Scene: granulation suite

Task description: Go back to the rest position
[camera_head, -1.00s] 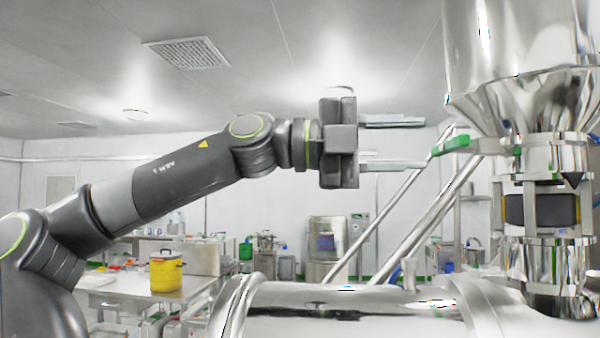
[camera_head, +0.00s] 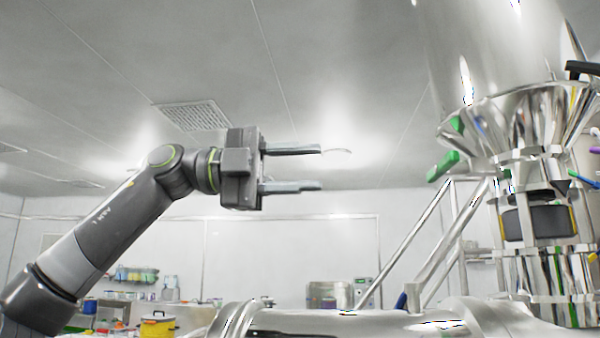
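My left gripper (camera_head: 292,168) shows in the middle of the head view, its arm coming in from the lower left. Its two fingers point right and stand apart, with nothing between them. It is held up in the air, well to the left of the green valve handle (camera_head: 443,166) on the steel hopper (camera_head: 515,115). A clear gap lies between the fingertips and the handle. My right gripper is not in the frame.
The tall steel hopper and its clamped column fill the right side. Slanted steel bars (camera_head: 420,240) stand left of it. A horizontal steel vessel (camera_head: 345,322) crosses the bottom. A yellow pot (camera_head: 157,326) is at the lower left.

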